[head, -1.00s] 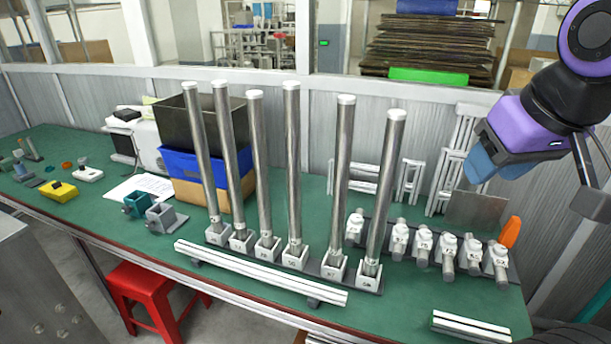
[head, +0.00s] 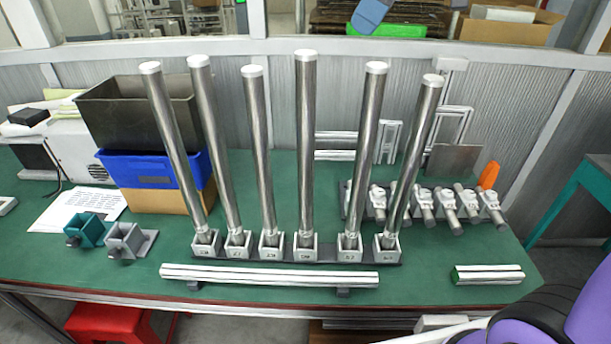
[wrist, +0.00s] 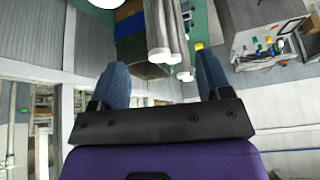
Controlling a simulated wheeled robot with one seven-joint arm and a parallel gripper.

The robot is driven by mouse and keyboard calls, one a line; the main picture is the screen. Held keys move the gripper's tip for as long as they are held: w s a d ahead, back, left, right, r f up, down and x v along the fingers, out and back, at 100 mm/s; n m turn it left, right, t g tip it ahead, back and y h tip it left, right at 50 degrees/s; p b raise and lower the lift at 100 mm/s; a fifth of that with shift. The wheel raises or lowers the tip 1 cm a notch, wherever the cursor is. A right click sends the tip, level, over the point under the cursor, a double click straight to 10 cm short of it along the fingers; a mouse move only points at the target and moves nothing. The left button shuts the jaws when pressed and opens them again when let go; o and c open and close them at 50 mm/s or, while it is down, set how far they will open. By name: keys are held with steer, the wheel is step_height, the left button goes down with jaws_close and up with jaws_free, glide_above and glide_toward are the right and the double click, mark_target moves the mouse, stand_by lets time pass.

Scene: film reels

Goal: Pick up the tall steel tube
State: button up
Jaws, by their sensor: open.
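Several upright steel tubes with white caps stand in a row in white numbered sockets on the green table. In the head view the fourth from the left (head: 306,150) looks tallest. Its neighbours are the third tube (head: 262,150) and the fifth tube (head: 364,150). My gripper (wrist: 160,60) is open and empty, with two blue fingers wide apart in the wrist view. Some tubes (wrist: 157,25) show between and beyond the fingers; which ones, I cannot tell. In the head view only a blue finger part (head: 370,14) shows at the top edge, above the tubes.
A dark bin (head: 140,115) and a blue box (head: 150,168) stand left behind the tubes. White-and-grey fittings (head: 445,208) sit to the right. A rail (head: 270,276) lies in front; a short bar (head: 488,274) lies at front right. The right-hand tabletop has some free room.

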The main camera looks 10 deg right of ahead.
mark_target(313, 51)
steer(key=shift+w+a+f+n+g+y, duration=0.15)
steer(key=shift+w+a+f+n, duration=0.3)
steer(key=shift+w+a+f, duration=0.75)
steer(key=shift+w+a+f+n+g+y, duration=0.1)
steer(key=shift+w+a+f+n, duration=0.45)
steer(key=shift+a+f, duration=1.25)
steer(key=shift+w+a+f+n+g+y, duration=0.15)
steer(key=shift+w+a+f+n, duration=0.25)
steer(key=shift+w+a+f, duration=0.8)
steer(key=shift+s+a+f, duration=0.25)
steer(key=shift+s+a, duration=0.1)
jaws_close()
